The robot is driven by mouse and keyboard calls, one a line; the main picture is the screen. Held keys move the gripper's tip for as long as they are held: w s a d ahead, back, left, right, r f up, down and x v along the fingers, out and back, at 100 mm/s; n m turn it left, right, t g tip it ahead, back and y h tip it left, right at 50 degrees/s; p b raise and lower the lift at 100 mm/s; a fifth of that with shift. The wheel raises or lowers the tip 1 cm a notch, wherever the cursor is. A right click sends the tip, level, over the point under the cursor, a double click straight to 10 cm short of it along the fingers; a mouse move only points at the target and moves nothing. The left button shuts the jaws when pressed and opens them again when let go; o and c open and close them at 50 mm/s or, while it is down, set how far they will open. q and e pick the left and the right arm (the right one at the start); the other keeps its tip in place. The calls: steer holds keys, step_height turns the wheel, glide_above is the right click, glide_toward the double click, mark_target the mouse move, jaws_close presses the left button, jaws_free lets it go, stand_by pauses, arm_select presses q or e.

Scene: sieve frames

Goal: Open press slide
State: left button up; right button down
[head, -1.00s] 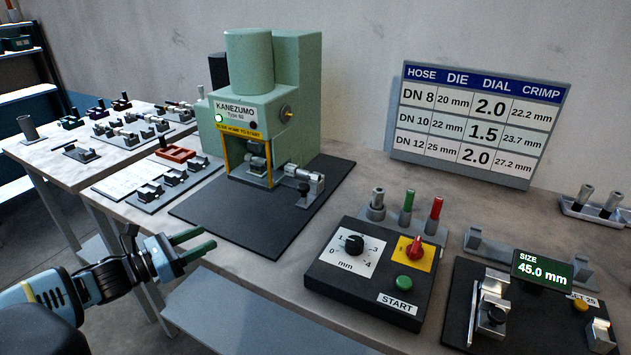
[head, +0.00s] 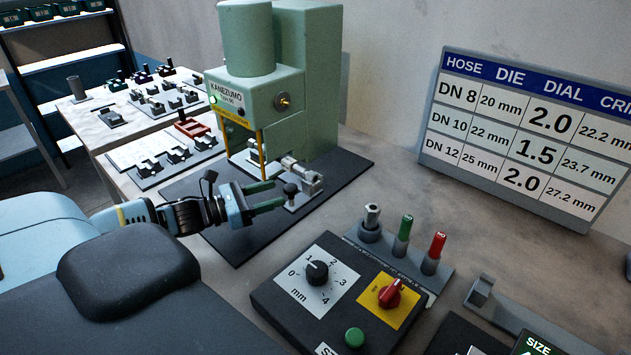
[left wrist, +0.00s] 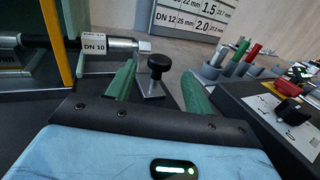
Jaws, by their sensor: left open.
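The green press (head: 252,100) stands on a dark mat in the head view. Its slide has a round black knob (head: 290,188) on a small metal block at the front right. In the left wrist view the knob (left wrist: 159,63) stands upright just beyond my fingers, in line with the gap. My left gripper (head: 281,194) is open, its two green fingers pointing at the knob. I cannot tell whether they touch it. A hose labelled DN 10 (left wrist: 95,44) with a metal end lies in the press opening, left of the knob. My right gripper is not in view.
A control box (head: 333,290) with a dial, red switch and green button stands in front of the press. A holder with gauge pins (head: 403,240) is behind it. A hose chart (head: 530,130) stands at the wall. Die racks (head: 175,155) lie at left.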

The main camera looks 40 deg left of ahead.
mark_target(287, 188)
arm_select(q)
steer(key=shift+b+x, duration=0.45)
steer(key=shift+x, duration=0.8)
steer(key=shift+b+x, duration=0.35)
steer(key=shift+x, duration=2.15)
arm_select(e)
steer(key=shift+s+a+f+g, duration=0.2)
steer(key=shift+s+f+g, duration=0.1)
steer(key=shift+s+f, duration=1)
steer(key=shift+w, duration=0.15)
arm_select(q)
jaws_close()
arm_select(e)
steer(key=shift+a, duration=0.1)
